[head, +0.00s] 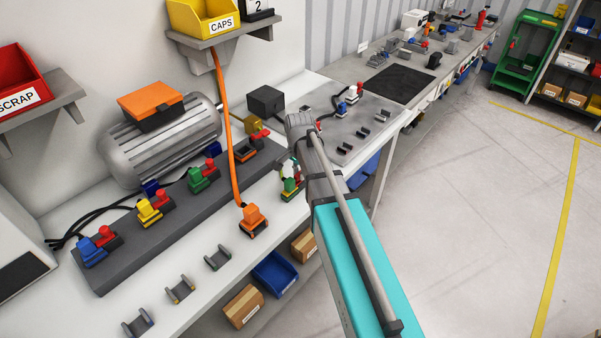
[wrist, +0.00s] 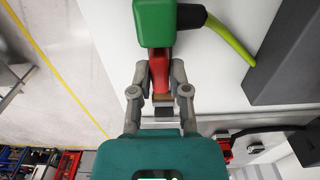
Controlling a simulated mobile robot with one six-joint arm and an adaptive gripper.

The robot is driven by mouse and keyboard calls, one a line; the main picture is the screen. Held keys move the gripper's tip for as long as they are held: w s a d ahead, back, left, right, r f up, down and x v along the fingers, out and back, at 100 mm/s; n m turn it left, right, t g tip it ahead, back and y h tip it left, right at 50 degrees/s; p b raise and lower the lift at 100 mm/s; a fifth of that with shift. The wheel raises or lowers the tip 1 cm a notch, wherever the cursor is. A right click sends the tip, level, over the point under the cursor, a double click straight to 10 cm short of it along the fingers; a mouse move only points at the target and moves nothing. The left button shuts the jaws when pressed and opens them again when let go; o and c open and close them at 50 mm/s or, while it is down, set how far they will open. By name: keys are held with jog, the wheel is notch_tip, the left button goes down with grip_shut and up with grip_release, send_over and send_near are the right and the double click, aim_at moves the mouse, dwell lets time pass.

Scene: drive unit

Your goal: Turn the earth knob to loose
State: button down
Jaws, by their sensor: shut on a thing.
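The earth connector is a green block (wrist: 155,22) with a yellow-green cable; it also shows in the head view (head: 289,186), near the bench's front edge beside my arm. Its red knob (wrist: 160,72) juts from the green block toward my gripper. My gripper (wrist: 159,82) is shut on this red knob, one finger on each side. A small tan and dark piece shows between the fingers below the red part. In the head view my arm hides most of the grip. I cannot tell whether the knob stands at tight or loose.
A grey rail (head: 165,225) holds blue, yellow and green connectors with red parts. An orange connector (head: 253,220) on an orange cable is in front. Empty grey clips (head: 180,289) line the bench front. A grey motor (head: 160,140) stands behind. The floor at right is clear.

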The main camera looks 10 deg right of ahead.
jog(key=shift+d, duration=0.1)
jog(key=shift+n, duration=0.3)
jog(key=n, duration=0.4)
jog(key=shift+w, duration=0.1)
jog(key=n, duration=0.4)
jog(key=shift+n, duration=0.4)
jog(key=n, duration=0.8)
jog(key=shift+n, duration=0.3)
jog(key=c, duration=0.6)
grip_release()
